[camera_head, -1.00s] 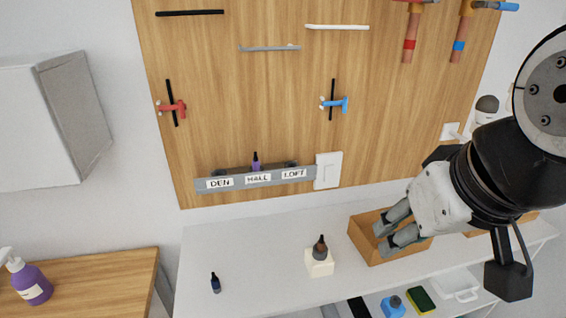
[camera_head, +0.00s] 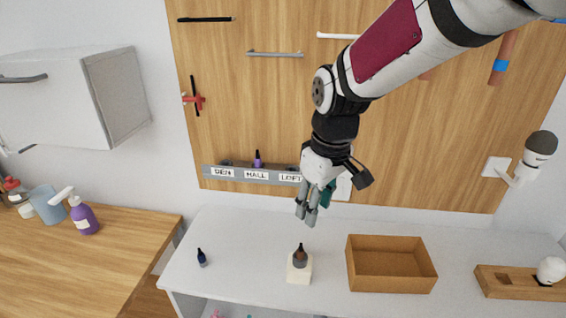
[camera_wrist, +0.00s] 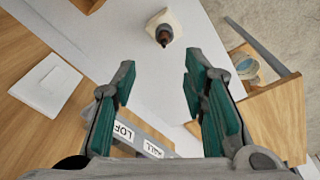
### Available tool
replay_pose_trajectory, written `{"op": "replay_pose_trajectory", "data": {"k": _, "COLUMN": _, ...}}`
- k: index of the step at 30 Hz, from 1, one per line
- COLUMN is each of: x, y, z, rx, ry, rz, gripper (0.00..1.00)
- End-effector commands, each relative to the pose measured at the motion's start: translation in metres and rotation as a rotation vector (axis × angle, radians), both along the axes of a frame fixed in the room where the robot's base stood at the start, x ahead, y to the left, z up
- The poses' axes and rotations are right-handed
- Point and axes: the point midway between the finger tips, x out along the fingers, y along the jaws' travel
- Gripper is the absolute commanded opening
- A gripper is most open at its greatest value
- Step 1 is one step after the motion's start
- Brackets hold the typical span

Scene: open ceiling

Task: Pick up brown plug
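The brown plug (camera_head: 300,257) is a small brown, bottle-like piece with a darker tip. It stands upright on a cream block (camera_head: 299,274) on the white table. In the wrist view the plug (camera_wrist: 164,37) and its block (camera_wrist: 172,17) are near the top centre, beyond the fingertips. My gripper (camera_head: 306,215) points down, above and behind the plug in the head view, near the sign rail. In the wrist view my gripper (camera_wrist: 158,78) has its green-padded fingers spread, with nothing between them.
A dark blue plug (camera_head: 202,258) stands left on the white table (camera_head: 245,255). An open wooden tray (camera_head: 390,284) stands right of the block. The labelled grey rail (camera_head: 240,175) holds a purple plug (camera_head: 257,159) on the wooden board (camera_head: 250,100). The table between plugs is clear.

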Motion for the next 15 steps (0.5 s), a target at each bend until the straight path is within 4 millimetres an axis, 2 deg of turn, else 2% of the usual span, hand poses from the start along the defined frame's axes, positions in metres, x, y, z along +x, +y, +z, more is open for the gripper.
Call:
{"op": "replay_pose_trajectory", "data": {"k": 3, "x": 0.008, "y": 0.011, "z": -0.014, "rx": 0.012, "ry": 0.026, "rz": 0.051, "gripper": 0.4}}
{"op": "replay_pose_trajectory", "data": {"k": 8, "x": 0.012, "y": 0.016, "z": -0.027, "rx": 0.017, "ry": 0.038, "rz": 0.076, "gripper": 0.4}}
{"op": "replay_pose_trajectory", "data": {"k": 15, "x": 0.014, "y": 0.02, "z": -0.069, "rx": 0.017, "ry": 0.043, "rz": 0.077, "gripper": 0.4}}
